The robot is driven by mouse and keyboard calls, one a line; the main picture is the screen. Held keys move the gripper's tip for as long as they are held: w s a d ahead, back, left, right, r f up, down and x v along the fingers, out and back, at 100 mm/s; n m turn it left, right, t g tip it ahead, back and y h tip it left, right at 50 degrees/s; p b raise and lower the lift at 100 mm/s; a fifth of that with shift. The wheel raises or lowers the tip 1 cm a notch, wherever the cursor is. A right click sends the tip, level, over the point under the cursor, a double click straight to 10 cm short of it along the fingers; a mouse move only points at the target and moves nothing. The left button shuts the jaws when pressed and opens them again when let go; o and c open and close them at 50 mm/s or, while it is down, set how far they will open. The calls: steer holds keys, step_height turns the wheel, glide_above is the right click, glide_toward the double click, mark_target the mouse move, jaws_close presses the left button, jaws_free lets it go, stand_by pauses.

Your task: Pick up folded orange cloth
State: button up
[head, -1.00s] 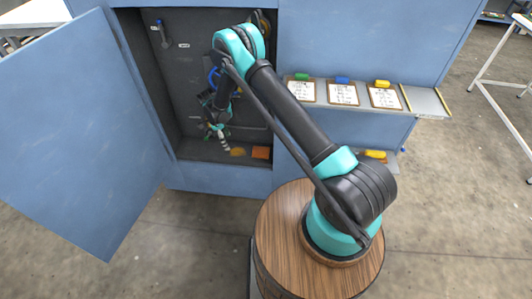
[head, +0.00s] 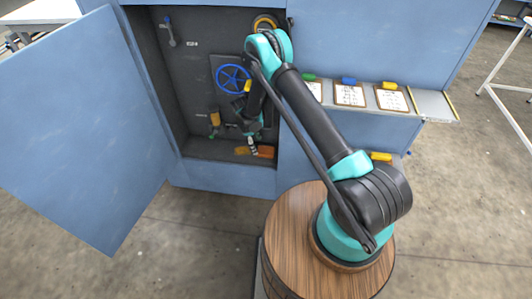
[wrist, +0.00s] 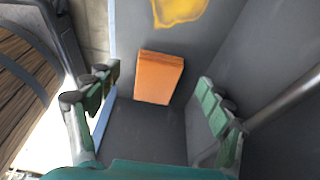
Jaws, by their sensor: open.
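The folded orange cloth (head: 265,152) lies on the floor of the open cabinet, near its right front corner. In the wrist view the cloth (wrist: 159,78) is a flat orange block, seen between my two fingers and a little ahead of them. My gripper (head: 253,147) points down into the cabinet and partly covers the cloth's left side in the head view. In the wrist view my gripper (wrist: 159,82) is open, with green-padded fingers spread on either side and nothing held. I cannot tell the exact height of the fingertips above the cloth.
A yellow item (wrist: 180,10) lies beside the cloth on the cabinet floor. A blue handwheel (head: 233,78) is on the cabinet's back wall. The blue door (head: 80,130) stands open at left. A shelf (head: 432,105) with clipboards is at right. A grey rod (wrist: 285,100) crosses the wrist view's right side.

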mark_target(266, 150)
steer(key=d, duration=0.4)
steer(key=shift+s, duration=0.15)
steer(key=x, duration=0.2)
steer(key=shift+a+f, duration=0.2)
steer(key=shift+f, duration=0.15)
steer(key=shift+d+f, duration=0.1)
steer(key=shift+f, duration=0.05)
steer(key=shift+f, duration=0.25)
steer(key=c, duration=1.1)
steer(key=shift+c, duration=0.2)
